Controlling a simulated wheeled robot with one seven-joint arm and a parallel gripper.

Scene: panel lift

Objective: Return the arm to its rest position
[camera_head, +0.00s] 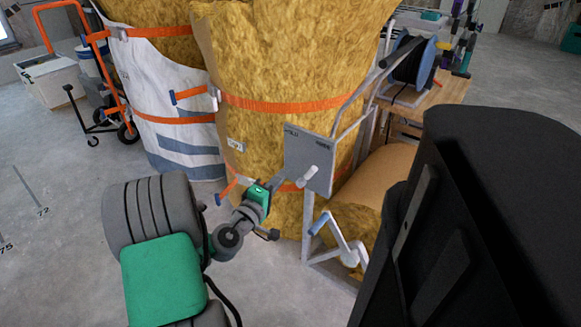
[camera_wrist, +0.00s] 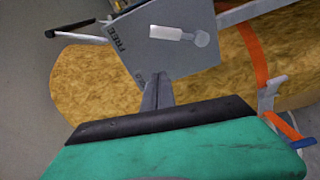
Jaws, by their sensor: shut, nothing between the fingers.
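My gripper (camera_head: 277,181) is shut and empty, at the end of my grey and green arm in the middle of the head view. Its closed fingers also show in the wrist view (camera_wrist: 157,92), pointing at the lower edge of a grey panel (camera_head: 310,150). In the wrist view the panel (camera_wrist: 150,55) carries the word FREE and a white lever (camera_wrist: 172,33) on a round pivot. The lever (camera_head: 307,177) sits low on the panel, just right of the fingertips in the head view. I cannot tell how large the gap is between fingers and panel.
Large yellow insulation rolls (camera_head: 285,60) with orange straps stand behind the panel. A metal stand with a blue-handled crank (camera_head: 340,238) is to the right. An orange hand truck (camera_head: 100,70) is at left. The grey floor (camera_head: 50,260) at front left is clear.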

